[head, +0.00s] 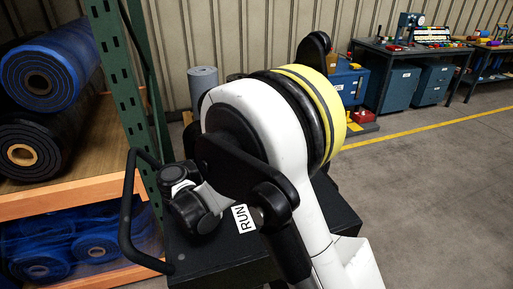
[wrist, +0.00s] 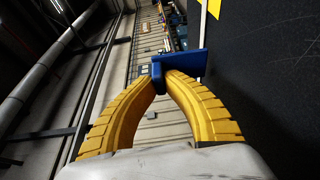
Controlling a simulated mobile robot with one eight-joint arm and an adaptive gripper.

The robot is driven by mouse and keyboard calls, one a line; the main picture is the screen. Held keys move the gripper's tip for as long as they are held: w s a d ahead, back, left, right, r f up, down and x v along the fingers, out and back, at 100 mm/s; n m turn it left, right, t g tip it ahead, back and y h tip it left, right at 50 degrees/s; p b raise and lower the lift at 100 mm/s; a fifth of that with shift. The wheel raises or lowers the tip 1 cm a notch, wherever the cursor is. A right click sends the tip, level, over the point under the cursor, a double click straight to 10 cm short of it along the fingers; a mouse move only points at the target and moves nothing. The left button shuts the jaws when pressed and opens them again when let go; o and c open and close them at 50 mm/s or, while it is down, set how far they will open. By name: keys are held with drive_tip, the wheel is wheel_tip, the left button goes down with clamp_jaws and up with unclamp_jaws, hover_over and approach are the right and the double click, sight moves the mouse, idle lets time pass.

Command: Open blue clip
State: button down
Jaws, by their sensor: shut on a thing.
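In the wrist view, the two yellow fingers of my gripper (wrist: 163,80) close together at their tips on the blue clip (wrist: 188,62). The clip has a flat blue bar that sticks out to the right and a small block between the fingertips. The bar reaches toward a dark panel on the right; I cannot tell whether it touches it. In the head view, my own white and black arm fills the middle and hides my fingers and the clip.
A black machine top with a RUN label (head: 244,218) and a black handle rail (head: 127,215) lies close around my arm. A rack with blue rolls (head: 75,60) stands at left. A workbench (head: 398,50) stands at the back right. The floor at right is clear.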

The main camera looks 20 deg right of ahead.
drive_tip(key=shift+s+d+f, duration=0.1)
drive_tip(key=shift+s+f, duration=0.05)
drive_tip(key=shift+f, duration=0.05)
drive_tip(key=c, duration=1.5)
unclamp_jaws()
drive_tip(key=shift+d, duration=0.15)
drive_tip(key=shift+o, duration=0.2)
drive_tip(key=shift+r, duration=0.1)
drive_tip(key=shift+r, duration=0.3)
wheel_tip(320, 180, up, 10)
drive_tip(key=shift+f, duration=0.25)
